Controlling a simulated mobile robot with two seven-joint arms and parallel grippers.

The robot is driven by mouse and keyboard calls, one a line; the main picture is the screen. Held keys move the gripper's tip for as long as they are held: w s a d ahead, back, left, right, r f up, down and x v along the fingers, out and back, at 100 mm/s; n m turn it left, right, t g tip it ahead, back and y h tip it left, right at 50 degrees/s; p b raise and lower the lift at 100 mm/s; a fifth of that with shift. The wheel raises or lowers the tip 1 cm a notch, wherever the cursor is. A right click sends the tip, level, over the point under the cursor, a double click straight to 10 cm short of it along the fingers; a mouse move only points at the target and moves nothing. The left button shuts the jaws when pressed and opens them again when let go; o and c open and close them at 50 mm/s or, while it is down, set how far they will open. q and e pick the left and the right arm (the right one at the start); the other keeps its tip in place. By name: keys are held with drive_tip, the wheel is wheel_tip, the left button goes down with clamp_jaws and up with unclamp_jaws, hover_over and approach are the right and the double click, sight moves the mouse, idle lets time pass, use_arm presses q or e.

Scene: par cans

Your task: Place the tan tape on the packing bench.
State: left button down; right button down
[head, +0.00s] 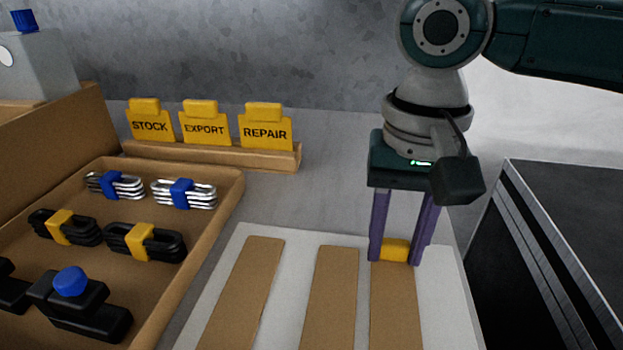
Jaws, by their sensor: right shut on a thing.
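My right gripper (402,255) comes down from above with its two purple fingers shut on a small yellow block (396,249). The block is at the far end of the rightmost of three tan strips (396,305); whether it is joined to the strip or only above it, I cannot tell. The other two tan strips, the left one (243,295) and the middle one (331,295), lie beside it on a white sheet (290,241). I cannot tell which of these is the tan tape. My left gripper is out of view.
A tan tray (225,215) at the left holds bundled cables and black parts with blue or yellow pieces. Behind stand yellow STOCK (150,127), EXPORT (204,128) and REPAIR (266,133) signs in a wooden holder. A dark case (570,230) is at the right.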

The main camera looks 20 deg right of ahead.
drive_tip(key=shift+c, duration=2.3)
unclamp_jaws()
